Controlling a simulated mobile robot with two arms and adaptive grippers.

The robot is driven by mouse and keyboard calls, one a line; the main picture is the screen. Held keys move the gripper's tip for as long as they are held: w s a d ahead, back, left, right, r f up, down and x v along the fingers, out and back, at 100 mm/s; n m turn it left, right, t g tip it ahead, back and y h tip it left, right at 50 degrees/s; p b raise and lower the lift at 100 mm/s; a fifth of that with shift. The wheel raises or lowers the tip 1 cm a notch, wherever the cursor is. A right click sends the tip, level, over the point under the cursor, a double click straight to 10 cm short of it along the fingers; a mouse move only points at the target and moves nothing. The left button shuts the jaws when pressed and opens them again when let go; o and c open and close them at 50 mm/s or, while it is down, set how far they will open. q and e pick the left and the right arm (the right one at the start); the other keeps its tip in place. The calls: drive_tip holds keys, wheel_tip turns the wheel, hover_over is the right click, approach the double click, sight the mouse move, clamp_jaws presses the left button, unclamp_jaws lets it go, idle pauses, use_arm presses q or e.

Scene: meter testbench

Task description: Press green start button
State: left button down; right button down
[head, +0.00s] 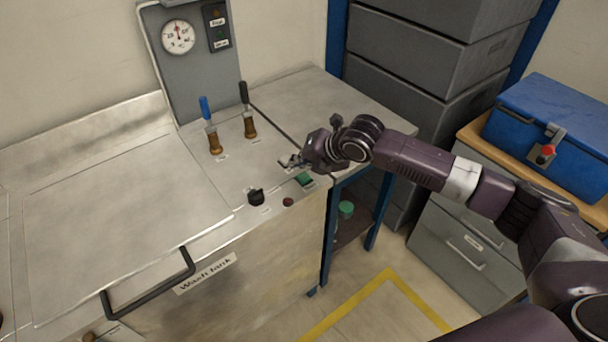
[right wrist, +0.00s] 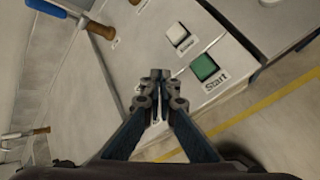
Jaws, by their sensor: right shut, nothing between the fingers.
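The green start button (head: 304,179) is a square button on the right part of the bench's metal top, close to its front edge. In the right wrist view the green button (right wrist: 204,67) sits on a pale panel with the label "Start" beside it. My right gripper (head: 289,162) is shut and empty. In the head view it hangs above the panel, just behind and left of the button. In the right wrist view its closed fingertips (right wrist: 160,76) appear left of the button, apart from it in the picture. My left gripper is not in view.
A white button (right wrist: 178,35) lies close to the green one. A black knob (head: 256,197) and a dark red button (head: 288,202) are near the front edge. Blue (head: 210,125) and black (head: 247,110) levers stand behind. A gauge (head: 178,37) is mounted at the back.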

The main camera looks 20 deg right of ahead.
drive_tip(key=shift+n+t, duration=0.3)
drive_tip(key=shift+n, duration=0.5)
drive_tip(key=w+d+r, duration=0.2)
drive_tip(key=d+r, duration=0.1)
drive_tip(key=shift+w+d+r, duration=0.2)
drive_tip(key=shift+w+d, duration=0.05)
drive_tip(key=shift+w, duration=0.05)
drive_tip(key=b, duration=0.7)
hover_over(306, 177)
wheel_tip(306, 177, down, 7)
drive_tip(key=shift+r, duration=0.2)
drive_tip(key=shift+f+b, duration=0.45)
drive_tip(key=shift+f, duration=0.65)
drive_tip(key=shift+f, duration=0.1)
drive_tip(key=shift+f, duration=0.35)
